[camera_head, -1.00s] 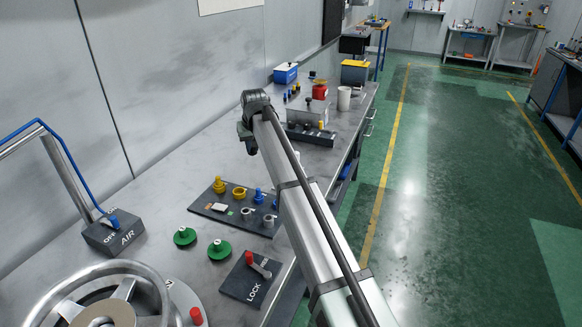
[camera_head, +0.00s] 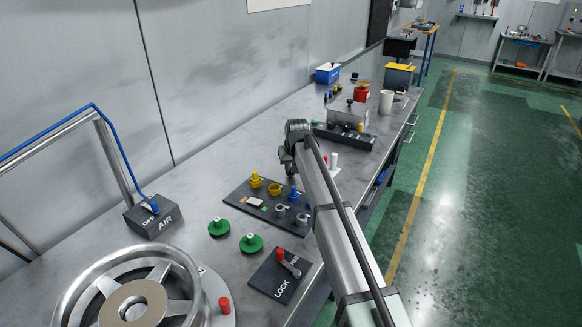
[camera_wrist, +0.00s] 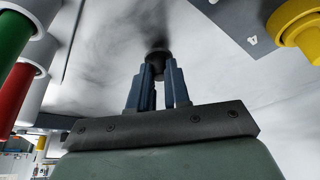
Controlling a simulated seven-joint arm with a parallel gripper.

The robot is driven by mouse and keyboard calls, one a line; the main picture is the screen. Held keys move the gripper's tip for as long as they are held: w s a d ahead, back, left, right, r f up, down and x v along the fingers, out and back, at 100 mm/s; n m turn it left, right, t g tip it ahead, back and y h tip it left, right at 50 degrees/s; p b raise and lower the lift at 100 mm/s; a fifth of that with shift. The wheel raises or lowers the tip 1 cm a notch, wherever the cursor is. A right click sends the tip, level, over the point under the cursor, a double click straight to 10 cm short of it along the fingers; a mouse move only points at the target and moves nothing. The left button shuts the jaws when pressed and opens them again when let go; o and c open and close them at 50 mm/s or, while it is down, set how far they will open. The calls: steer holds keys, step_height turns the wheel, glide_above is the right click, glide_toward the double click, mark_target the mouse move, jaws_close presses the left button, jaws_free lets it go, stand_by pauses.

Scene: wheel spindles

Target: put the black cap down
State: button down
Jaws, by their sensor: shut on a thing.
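The black cap (camera_wrist: 157,56) shows in the wrist view at the tips of my gripper (camera_wrist: 158,74). The two blue fingers are shut on it, and they cover part of it. A pale grey surface lies behind it; I cannot tell whether the cap touches that surface. In the head view the end of my arm is over the bench, just beyond the dark parts board (camera_head: 238,197). The cap and the fingertips are hidden there behind my wrist.
A yellow part (camera_wrist: 299,22) is to the right in the wrist view. Green (camera_wrist: 14,38) and red (camera_wrist: 17,87) ended cylinders are close on the left. In the head view, a grey box (camera_head: 346,112) stands beyond my wrist. Bare bench lies left of the board.

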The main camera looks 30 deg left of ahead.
steer(key=shift+f, duration=0.1)
steer(key=c, duration=1.1)
jaws_free()
steer(key=v, duration=1.2)
